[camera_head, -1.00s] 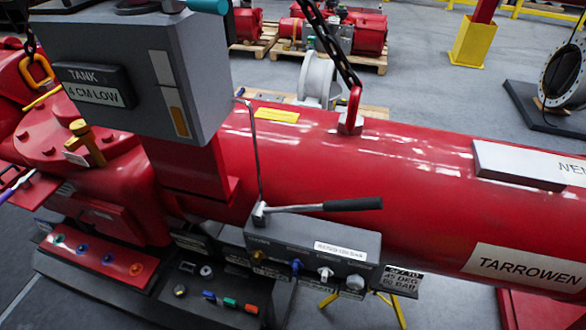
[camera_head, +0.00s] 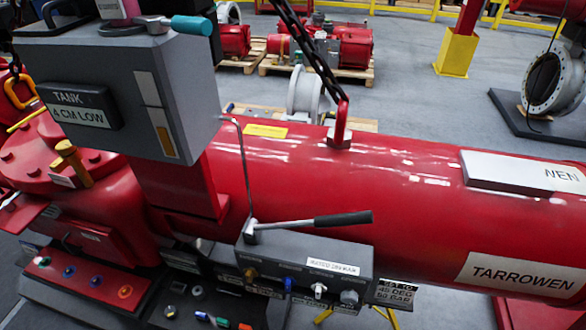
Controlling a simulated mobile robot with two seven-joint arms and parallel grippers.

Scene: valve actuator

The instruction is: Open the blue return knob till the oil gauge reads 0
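A blue knob (camera_head: 287,283) sits on the front of the grey pump box (camera_head: 305,258), between a brass knob (camera_head: 250,274) and a pale fitting (camera_head: 319,290). Its label is too small to read. A blue button-like part (camera_head: 68,271) also shows on the red panel at the lower left, so I cannot tell by label which is the return knob. A black-gripped lever (camera_head: 343,218) lies across the top of the box. No oil gauge face can be made out. Neither of my grippers is in view.
A grey cabinet (camera_head: 185,85) with a "TANK 4 CM LOW" plate (camera_head: 78,107) stands at upper left. A long red cylinder (camera_head: 400,185) runs behind the box. A black chain (camera_head: 315,55) hangs down to its lifting eye. Open grey floor (camera_head: 430,105) lies beyond.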

